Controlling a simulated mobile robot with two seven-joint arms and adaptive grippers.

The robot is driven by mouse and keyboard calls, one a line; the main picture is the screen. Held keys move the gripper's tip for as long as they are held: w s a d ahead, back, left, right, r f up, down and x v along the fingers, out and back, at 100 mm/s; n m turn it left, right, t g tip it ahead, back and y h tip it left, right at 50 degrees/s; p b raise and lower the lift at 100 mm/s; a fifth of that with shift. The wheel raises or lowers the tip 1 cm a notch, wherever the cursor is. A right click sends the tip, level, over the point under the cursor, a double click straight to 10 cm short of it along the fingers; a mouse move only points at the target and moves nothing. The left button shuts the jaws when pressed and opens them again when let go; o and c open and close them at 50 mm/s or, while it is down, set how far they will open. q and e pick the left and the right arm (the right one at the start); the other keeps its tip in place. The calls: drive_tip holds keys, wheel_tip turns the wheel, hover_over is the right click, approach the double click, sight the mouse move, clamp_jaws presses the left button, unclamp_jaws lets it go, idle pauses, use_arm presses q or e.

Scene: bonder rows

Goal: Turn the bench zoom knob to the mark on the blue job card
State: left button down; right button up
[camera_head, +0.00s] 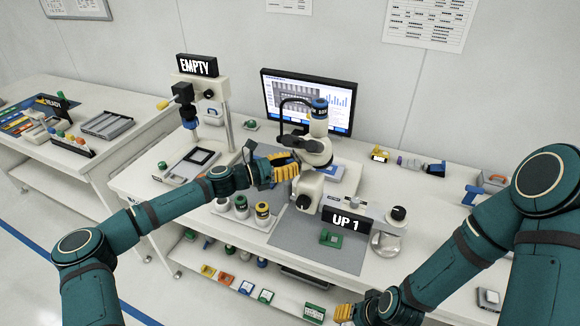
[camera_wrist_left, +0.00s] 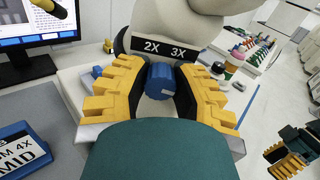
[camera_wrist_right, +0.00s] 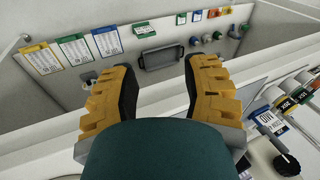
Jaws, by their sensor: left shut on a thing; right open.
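My left gripper (camera_wrist_left: 160,66) is shut on a blue cylindrical knob (camera_wrist_left: 161,82) on the side of the white microscope (camera_wrist_left: 172,20). The visible scale above the knob reads 2X and 3X. A blue-framed job card (camera_wrist_left: 14,150) stands at the lower left of the left wrist view, partly cut off; its readable text is "M 4X" and "MID". In the head view, the left gripper (camera_head: 284,166) reaches the left side of the microscope (camera_head: 314,150) and hides the knob. My right gripper (camera_head: 344,312) is open and empty, low in front of the bench; it also shows in the right wrist view (camera_wrist_right: 160,80).
A monitor (camera_head: 308,98) stands behind the microscope. An "EMPTY" sign (camera_head: 197,66) tops a stand at left, and an "UP 1" sign (camera_head: 347,221) stands in front. Several capped jars (camera_head: 241,207) are near the left forearm. A lower shelf holds several coloured cards (camera_wrist_right: 74,47).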

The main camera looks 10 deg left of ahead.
use_arm(q)
drive_tip(key=m+b, duration=0.2)
drive_tip(key=m, duration=0.1)
drive_tip(key=shift+f+m+b, duration=0.2)
drive_tip(key=shift+m+b, duration=0.1)
drive_tip(key=shift+b, duration=0.05)
drive_tip(key=m+b, duration=1)
drive_tip(key=shift+m, duration=0.4)
drive_tip(key=m+b, duration=0.4)
drive_tip(key=shift+m+b, duration=0.3)
drive_tip(key=shift+b, duration=0.1)
drive_tip(key=shift+m+b, duration=0.45)
drive_tip(key=shift+m, duration=0.35)
drive_tip(key=m, duration=0.2)
drive_tip(key=shift+r+m, duration=0.2)
drive_tip(key=shift+m, duration=0.2)
drive_tip(key=m, duration=1)
drive_tip(key=shift+m, duration=0.4)
use_arm(e)
wheel_tip(320, 180, down, 20)
drive_tip(key=shift+s+a, duration=0.25)
drive_tip(key=shift+s, duration=0.2)
